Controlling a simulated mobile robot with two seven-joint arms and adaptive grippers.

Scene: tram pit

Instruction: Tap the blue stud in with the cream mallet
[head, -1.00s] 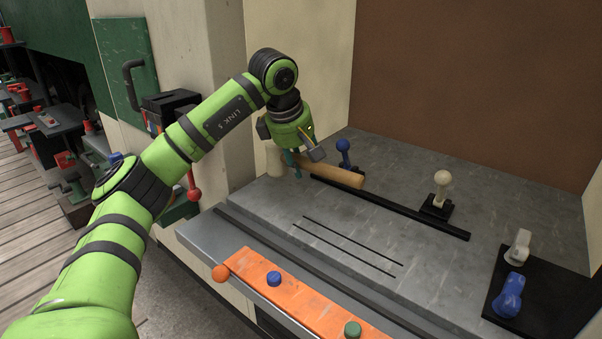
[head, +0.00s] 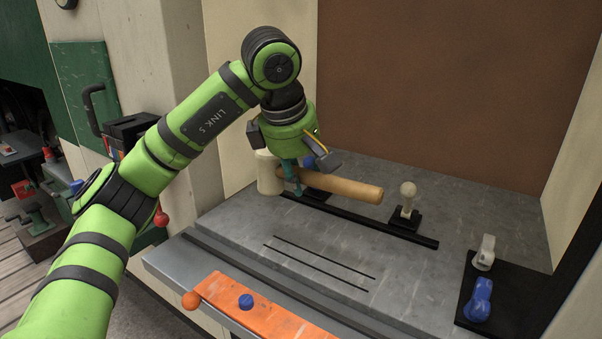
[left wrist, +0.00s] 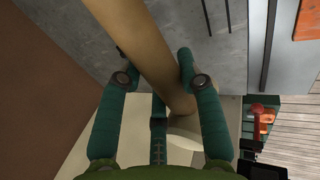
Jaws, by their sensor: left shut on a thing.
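The mallet has a cream head (head: 268,172) and a tan wooden handle (head: 345,188). My left gripper (head: 291,180) is shut on the handle close to the head, and the mallet appears raised above the grey bench. In the left wrist view the handle (left wrist: 150,60) runs between my fingers (left wrist: 155,72), with the cream head (left wrist: 187,135) partly hidden behind them. My right gripper is not in view.
A black rail (head: 400,231) lies behind, with a cream-knobbed lever (head: 408,195) on it. A blue knob is mostly hidden behind my gripper. A black plate (head: 515,300) at right carries a white and a blue piece (head: 478,299). The middle bench is clear.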

